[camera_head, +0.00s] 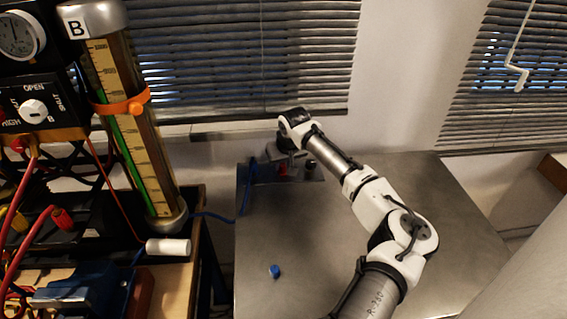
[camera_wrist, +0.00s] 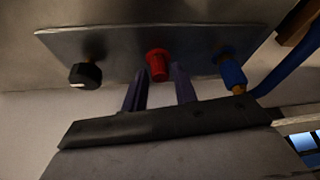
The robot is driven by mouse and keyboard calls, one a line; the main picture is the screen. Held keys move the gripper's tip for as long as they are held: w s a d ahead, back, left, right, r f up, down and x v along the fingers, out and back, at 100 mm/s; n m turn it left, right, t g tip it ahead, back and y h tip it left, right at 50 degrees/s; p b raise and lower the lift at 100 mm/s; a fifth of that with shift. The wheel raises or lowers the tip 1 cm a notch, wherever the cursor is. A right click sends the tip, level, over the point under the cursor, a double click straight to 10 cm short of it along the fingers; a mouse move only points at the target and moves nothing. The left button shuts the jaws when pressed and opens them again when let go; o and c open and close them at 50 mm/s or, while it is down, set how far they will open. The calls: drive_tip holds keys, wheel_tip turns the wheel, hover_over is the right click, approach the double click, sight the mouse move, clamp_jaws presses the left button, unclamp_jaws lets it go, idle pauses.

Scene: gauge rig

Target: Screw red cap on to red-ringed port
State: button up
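The red cap (camera_wrist: 158,65) sits at the middle position of a grey metal plate (camera_wrist: 110,42) in the wrist view. It also shows as a small red spot in the head view (camera_head: 283,170). My gripper (camera_wrist: 160,72) is open, with one dark finger on each side of the red cap. Gaps show between the cap and both fingers, so they do not appear to touch it. The port under the cap and its ring cannot be told apart from the cap. In the head view my arm hides much of the gripper.
A black knob-like fitting (camera_wrist: 85,75) is left of the red cap on the plate. A blue hose fitting (camera_wrist: 232,72) is to its right. A blue cap (camera_head: 274,271) lies on the metal table (camera_head: 320,285). A gauge rig with a tall tube (camera_head: 135,120) stands at left.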

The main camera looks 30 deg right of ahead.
clamp_jaws()
idle(0.6)
drive_tip(key=shift+a+m+p, duration=0.1)
drive_tip(key=shift+m+p, duration=0.3)
drive_tip(key=shift+m, duration=0.3)
drive_tip(key=shift+f+m+g+h+p, duration=0.1)
drive_tip(key=shift+m+g+h+p, duration=0.4)
drive_tip(key=shift+m, duration=0.7)
drive_tip(key=o, duration=0.7)
unclamp_jaws()
